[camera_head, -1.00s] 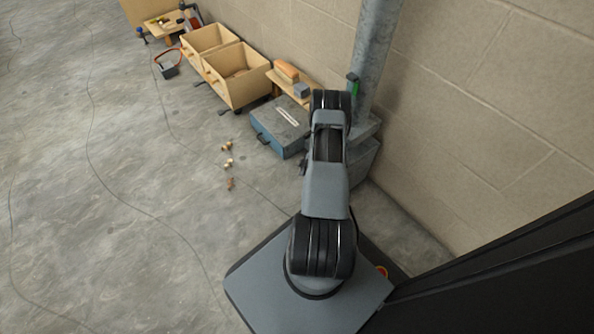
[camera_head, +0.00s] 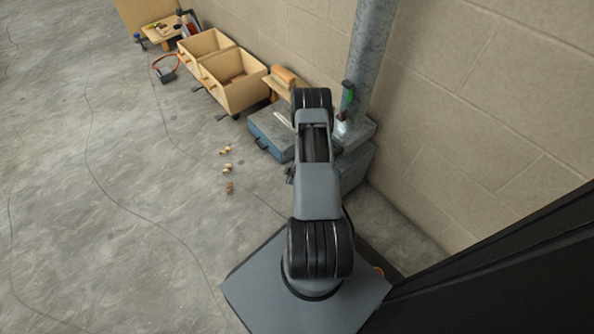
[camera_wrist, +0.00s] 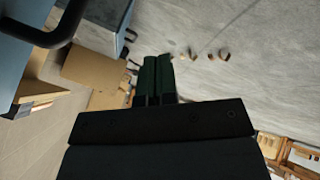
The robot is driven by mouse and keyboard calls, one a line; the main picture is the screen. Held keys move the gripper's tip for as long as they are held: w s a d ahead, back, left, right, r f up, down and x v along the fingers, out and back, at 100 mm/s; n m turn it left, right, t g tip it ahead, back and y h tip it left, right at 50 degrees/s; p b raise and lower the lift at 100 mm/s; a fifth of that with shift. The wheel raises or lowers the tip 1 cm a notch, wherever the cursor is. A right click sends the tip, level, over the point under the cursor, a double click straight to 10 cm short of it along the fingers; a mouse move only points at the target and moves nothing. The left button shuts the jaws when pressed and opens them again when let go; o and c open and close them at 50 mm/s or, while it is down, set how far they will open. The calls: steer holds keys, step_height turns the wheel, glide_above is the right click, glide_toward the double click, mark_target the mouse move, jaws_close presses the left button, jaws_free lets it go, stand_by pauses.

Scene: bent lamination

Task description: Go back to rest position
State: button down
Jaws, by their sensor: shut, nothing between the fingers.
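My gripper (camera_wrist: 157,68) shows in the wrist view as two dark fingers side by side, shut with nothing between them. It points over the grey floor and a tan wooden piece. In the head view my arm reaches up the picture from my base, and its links hide the gripper. No part of the gripper appears to touch anything, though the head view cannot confirm this.
A blue-grey toolbox (camera_head: 262,135) lies just left of my arm. Wooden drawers (camera_head: 238,92) stand along the wall. A green-handled tool (camera_head: 347,92) stands by the grey pipe (camera_head: 378,45). Small wooden pieces (camera_head: 227,168) lie on the floor. The left floor is clear.

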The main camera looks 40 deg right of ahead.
steer(key=s+a+r+p, duration=0.1)
steer(key=a+r+p, duration=0.1)
steer(key=a+r, duration=0.2)
steer(key=shift+v, duration=0.85)
